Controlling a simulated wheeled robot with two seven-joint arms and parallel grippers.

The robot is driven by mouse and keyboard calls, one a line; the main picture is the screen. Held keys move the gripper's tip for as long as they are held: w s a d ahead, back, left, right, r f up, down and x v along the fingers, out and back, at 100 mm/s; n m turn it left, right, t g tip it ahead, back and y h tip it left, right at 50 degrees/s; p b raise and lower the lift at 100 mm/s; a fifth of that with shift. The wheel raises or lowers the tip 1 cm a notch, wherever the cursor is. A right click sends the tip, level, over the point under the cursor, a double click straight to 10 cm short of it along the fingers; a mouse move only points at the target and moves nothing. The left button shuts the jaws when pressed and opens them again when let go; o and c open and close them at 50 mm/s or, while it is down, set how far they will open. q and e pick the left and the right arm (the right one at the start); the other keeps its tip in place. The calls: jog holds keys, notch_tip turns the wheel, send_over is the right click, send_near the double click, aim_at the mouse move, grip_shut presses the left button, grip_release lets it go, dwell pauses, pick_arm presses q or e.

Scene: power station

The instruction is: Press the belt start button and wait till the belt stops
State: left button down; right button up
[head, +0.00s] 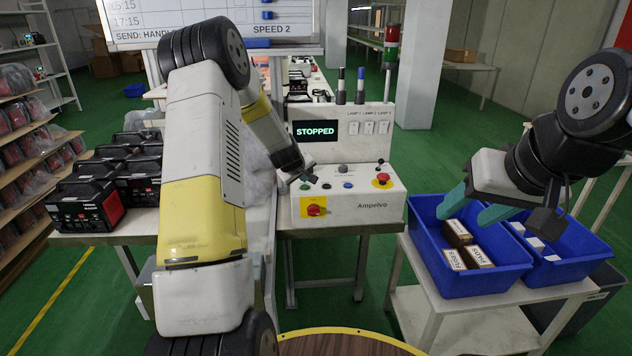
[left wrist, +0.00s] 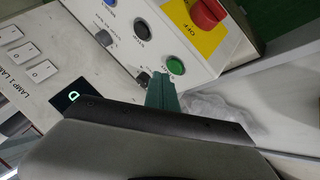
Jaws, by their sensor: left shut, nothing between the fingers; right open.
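The grey control box (head: 350,207) stands in the middle, its display (head: 317,131) reading "STOPPED". A green button (left wrist: 175,65), a black button marked STOP (left wrist: 141,29) and a blue button (head: 347,185) are on its panel. My left gripper (head: 307,179) is shut and empty at the panel's left end. In the left wrist view its teal fingertips (left wrist: 163,90) are close beside the green button; I cannot tell whether they touch. My right gripper (head: 474,207) is open and empty above a blue bin.
A red knob on a yellow plate (head: 314,207) is on the box front; a red mushroom button (head: 382,179) sits right. The blue bin (head: 470,285) holds several small labelled boxes. Black-and-red units (head: 95,205) stand on the left table. A lamp tower (head: 391,45) rises behind.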

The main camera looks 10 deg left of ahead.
pick_arm(q)
jog(key=shift+f, duration=0.15)
dwell(0.6)
jog(key=shift+f, duration=0.3)
